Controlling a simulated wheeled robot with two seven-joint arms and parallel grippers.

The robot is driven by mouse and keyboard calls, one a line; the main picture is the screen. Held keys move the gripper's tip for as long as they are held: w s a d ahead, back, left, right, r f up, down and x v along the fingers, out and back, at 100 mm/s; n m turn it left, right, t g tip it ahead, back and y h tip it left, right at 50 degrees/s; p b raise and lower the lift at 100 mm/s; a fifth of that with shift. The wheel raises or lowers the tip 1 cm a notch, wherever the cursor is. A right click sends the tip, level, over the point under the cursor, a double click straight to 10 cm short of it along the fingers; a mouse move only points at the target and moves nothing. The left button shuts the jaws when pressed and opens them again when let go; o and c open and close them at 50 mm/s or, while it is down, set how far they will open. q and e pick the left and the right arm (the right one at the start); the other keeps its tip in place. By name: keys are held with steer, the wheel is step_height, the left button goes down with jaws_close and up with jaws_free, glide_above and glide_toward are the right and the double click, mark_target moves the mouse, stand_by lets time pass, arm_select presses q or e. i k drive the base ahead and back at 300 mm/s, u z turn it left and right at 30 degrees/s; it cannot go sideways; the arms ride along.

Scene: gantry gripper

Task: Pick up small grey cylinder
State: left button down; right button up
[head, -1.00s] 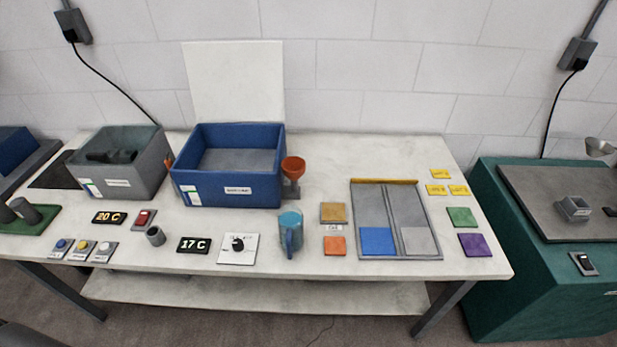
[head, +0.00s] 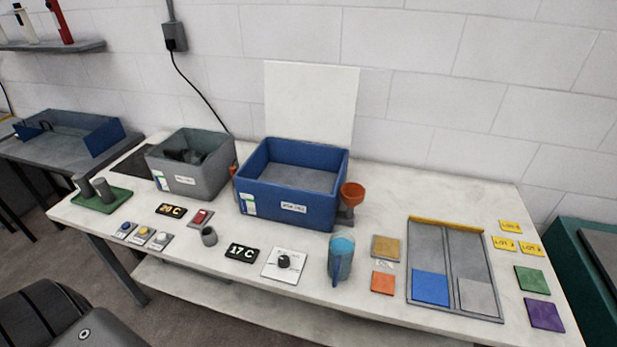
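A small grey cylinder (head: 209,236) stands on the white table near its front edge, between the red switch and the 17 C display. Its top looks dark, perhaps hollow. Two taller grey cylinders, a left one (head: 83,184) and a right one (head: 104,190), stand on a green tray (head: 120,197) at the table's left end. Neither of my grippers can be made out in the head view.
A grey bin (head: 183,183) and a blue bin (head: 290,207) stand behind the small cylinder. Three buttons (head: 142,235), a 17 C display (head: 242,253), a dial plate (head: 283,264) and a blue jug (head: 341,258) line the front. A dark shape fills the bottom left corner.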

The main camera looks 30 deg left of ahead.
mark_target(103, 190)
steer(key=u, duration=3.5)
steer(key=i, duration=0.8)
steer(key=z, duration=2.55)
